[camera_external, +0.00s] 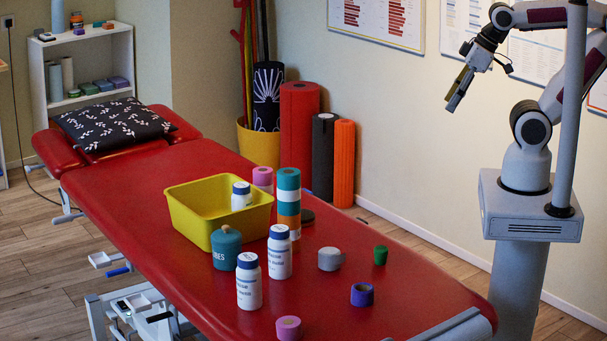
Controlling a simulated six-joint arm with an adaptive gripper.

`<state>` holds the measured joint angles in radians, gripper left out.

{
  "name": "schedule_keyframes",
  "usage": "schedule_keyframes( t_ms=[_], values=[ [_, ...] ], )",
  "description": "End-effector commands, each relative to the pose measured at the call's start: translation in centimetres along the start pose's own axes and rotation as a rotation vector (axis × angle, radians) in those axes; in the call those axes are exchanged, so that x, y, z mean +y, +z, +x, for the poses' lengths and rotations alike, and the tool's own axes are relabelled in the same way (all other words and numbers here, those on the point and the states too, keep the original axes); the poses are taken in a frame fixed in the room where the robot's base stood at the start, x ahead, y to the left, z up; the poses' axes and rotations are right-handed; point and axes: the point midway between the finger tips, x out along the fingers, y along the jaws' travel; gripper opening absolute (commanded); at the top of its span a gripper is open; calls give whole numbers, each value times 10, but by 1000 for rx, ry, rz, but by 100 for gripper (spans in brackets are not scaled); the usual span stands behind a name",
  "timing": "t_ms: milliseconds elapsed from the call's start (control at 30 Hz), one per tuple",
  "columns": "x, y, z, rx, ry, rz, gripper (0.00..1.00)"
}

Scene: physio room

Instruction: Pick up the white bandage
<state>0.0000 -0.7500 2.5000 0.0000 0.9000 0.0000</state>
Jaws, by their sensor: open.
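A pale grey-white roll (331,259) lies on the red treatment table, right of the white bottles; it looks like a bandage. I cannot tell for sure which of these is the white bandage. My gripper (458,90) is open and empty, high at the upper right, in front of the wall posters. It points down and left, well apart from everything on the table.
On the red table (150,210) are a yellow bin (190,215) with a white bottle (241,196) in it, a teal jar (226,250), two white bottles (249,282), and pink, purple (362,294) and green (380,255) rolls.

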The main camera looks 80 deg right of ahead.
Motion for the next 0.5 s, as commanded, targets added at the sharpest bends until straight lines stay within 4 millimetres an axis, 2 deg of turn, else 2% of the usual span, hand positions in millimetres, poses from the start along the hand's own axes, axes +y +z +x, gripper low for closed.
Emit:
schedule_keyframes(
  t_ms=[333,500],
  values=[
    [0,-1,1,1,-1,-1,54],
    [-2,-11,9,10,-3,-9,54]
  ],
)
